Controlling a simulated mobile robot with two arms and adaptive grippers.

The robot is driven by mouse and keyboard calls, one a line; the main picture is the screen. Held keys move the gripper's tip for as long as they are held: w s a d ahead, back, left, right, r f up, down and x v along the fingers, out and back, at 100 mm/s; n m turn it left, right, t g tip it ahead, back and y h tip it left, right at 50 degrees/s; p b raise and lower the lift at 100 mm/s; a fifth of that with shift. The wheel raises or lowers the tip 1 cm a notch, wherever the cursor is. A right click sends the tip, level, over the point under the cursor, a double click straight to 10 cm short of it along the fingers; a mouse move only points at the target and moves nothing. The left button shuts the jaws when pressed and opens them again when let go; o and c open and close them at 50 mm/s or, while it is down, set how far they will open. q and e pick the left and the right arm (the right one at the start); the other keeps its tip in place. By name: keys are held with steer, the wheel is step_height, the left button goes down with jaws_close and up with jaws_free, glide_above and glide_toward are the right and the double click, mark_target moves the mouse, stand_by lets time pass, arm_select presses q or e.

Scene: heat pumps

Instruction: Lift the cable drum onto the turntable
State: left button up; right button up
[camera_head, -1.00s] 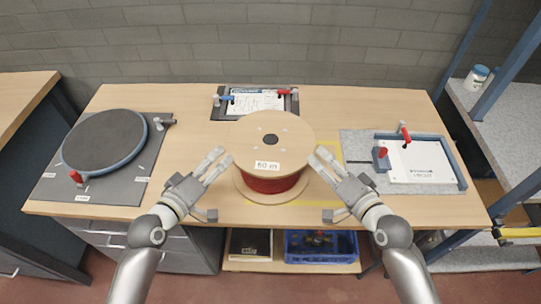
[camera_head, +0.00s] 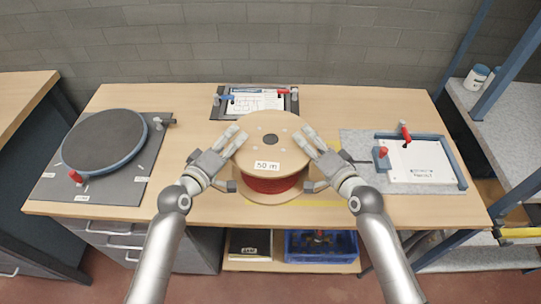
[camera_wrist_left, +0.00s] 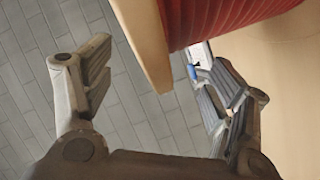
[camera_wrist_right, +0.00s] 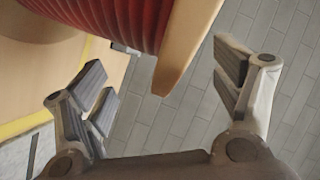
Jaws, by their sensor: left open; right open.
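The cable drum (camera_head: 270,152) stands upright at the middle of the table, with pale wooden flanges, red cable between them and a "50 m" label. The turntable (camera_head: 104,143), a dark round disc with a blue-grey rim, is empty on a grey plate at the left. My left gripper (camera_head: 232,163) is open at the drum's left side; the upper flange's edge (camera_wrist_left: 145,40) shows between its fingers in the left wrist view. My right gripper (camera_head: 313,163) is open at the right side, with the flange (camera_wrist_right: 187,45) likewise between its fingers. Contact cannot be told.
A clipboard fixture (camera_head: 254,102) lies behind the drum, and a framed document fixture (camera_head: 420,163) at the right. Bare tabletop (camera_head: 185,140) lies between drum and turntable.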

arm_select(q)
steer(key=shift+x, duration=1.3)
arm_select(e)
steer(key=shift+x, duration=1.3)
